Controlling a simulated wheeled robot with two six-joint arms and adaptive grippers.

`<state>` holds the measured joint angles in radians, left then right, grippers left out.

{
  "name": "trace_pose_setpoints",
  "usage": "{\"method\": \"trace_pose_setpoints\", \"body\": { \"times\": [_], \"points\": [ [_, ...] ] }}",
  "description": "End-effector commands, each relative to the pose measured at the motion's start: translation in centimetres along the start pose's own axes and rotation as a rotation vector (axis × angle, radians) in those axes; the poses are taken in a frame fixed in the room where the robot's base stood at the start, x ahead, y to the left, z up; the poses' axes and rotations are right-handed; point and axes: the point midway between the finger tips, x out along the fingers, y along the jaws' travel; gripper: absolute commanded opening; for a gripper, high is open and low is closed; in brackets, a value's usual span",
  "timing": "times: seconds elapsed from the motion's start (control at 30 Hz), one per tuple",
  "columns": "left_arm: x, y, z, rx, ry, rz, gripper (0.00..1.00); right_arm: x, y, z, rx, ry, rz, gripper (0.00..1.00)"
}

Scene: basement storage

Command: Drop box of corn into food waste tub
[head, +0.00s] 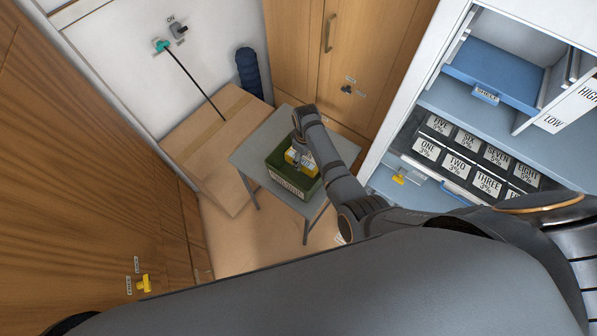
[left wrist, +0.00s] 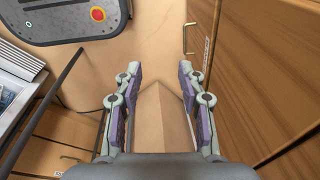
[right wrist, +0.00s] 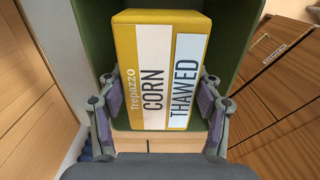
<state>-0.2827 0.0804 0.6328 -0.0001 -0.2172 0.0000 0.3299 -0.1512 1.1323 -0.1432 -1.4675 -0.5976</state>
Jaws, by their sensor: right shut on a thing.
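The yellow box of corn (right wrist: 153,70) fills the middle of the right wrist view, labelled "Trepazzo CORN" and "THAWED". My right gripper (right wrist: 158,105) is shut on it, one finger at each side. The dark green food waste tub (head: 281,183) stands on a small grey table in the head view. In that view the box (head: 301,163) is at the tub's opening, under my right gripper (head: 300,150). The tub's green walls (right wrist: 85,40) show around the box in the right wrist view. My left gripper (left wrist: 162,85) is open and empty, seen only in its wrist view.
A white shelf unit (head: 430,100) with labelled black bins (head: 460,155) is at the right. Wooden cabinet doors (head: 360,50) are behind.

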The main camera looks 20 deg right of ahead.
Motion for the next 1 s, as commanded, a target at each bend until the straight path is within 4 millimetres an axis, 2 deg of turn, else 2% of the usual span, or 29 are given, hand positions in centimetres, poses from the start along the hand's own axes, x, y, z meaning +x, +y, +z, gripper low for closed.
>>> {"method": "trace_pose_setpoints", "body": {
  "times": [0.23,0.27,0.43,0.77,0.87,1.0],
  "points": [
    [0.0,0.1,2.2,0.001,-0.032,0.001,0.4,0.0,0.0,-0.1,0.0,0.001,0.001,0.23],
    [-0.1,0.1,2.5,0.002,-0.037,0.001,0.4,0.0,0.0,-0.1,0.0,0.001,0.001,0.69],
    [-0.1,0.1,3.1,0.002,-0.047,0.001,0.4,0.0,0.0,-0.1,0.0,0.001,0.0,0.92],
    [0.0,0.0,1.9,0.001,-0.028,0.0,0.4,-0.1,0.0,0.0,0.0,0.0,0.0,0.92],
    [0.0,0.0,2.0,0.001,-0.03,0.0,0.4,-1.1,0.0,-0.1,0.0,0.003,0.002,0.92],
    [0.0,0.0,2.1,0.001,-0.031,0.0,0.4,-3.8,0.0,-0.1,0.0,0.003,0.002,0.92]
  ]
}}
